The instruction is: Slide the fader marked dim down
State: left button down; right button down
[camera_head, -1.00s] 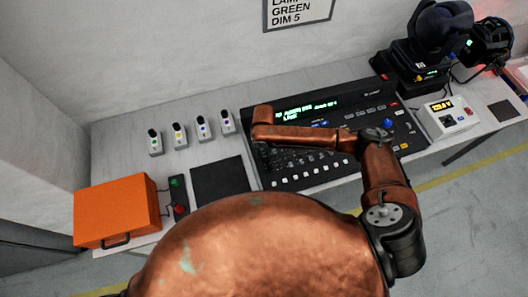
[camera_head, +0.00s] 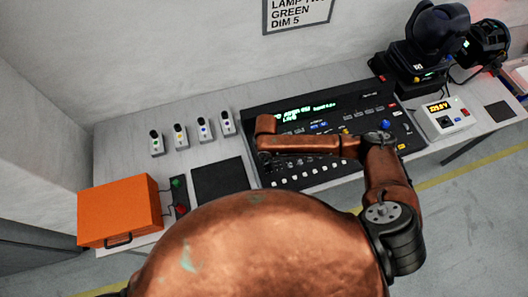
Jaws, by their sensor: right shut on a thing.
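The black lighting console (camera_head: 372,104) lies on the bench, with a lit green display, several buttons and a row of small white keys along its near edge. My right arm reaches across it from the right. My right gripper (camera_head: 264,152) is at the console's left part, low over the panel, shut on a small fader cap that it mostly hides. The dim marking cannot be read at this size. A wall sign (camera_head: 297,12) reads green and dim 5. My left gripper is not in view.
Several small white units (camera_head: 179,137) stand behind a black pad (camera_head: 220,181). An orange case (camera_head: 119,211) is at the left. Dark stage lights (camera_head: 437,40) and a white meter box (camera_head: 441,118) stand at the right.

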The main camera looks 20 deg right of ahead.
aim_at(270, 173)
jog(key=s+p, duration=0.1)
jog(key=s, duration=0.1)
jog(key=s+p, duration=0.1)
jog(key=s, duration=0.2)
jog(key=shift+s+d+r, duration=0.1)
jog(key=shift+d+r, duration=0.05)
jog(key=shift+s, duration=0.1)
jog(key=c, duration=2.2)
grip_release()
jog(key=shift+r, duration=0.3)
notch_tip(270, 173, up, 11)
jog(key=shift+r, duration=0.1)
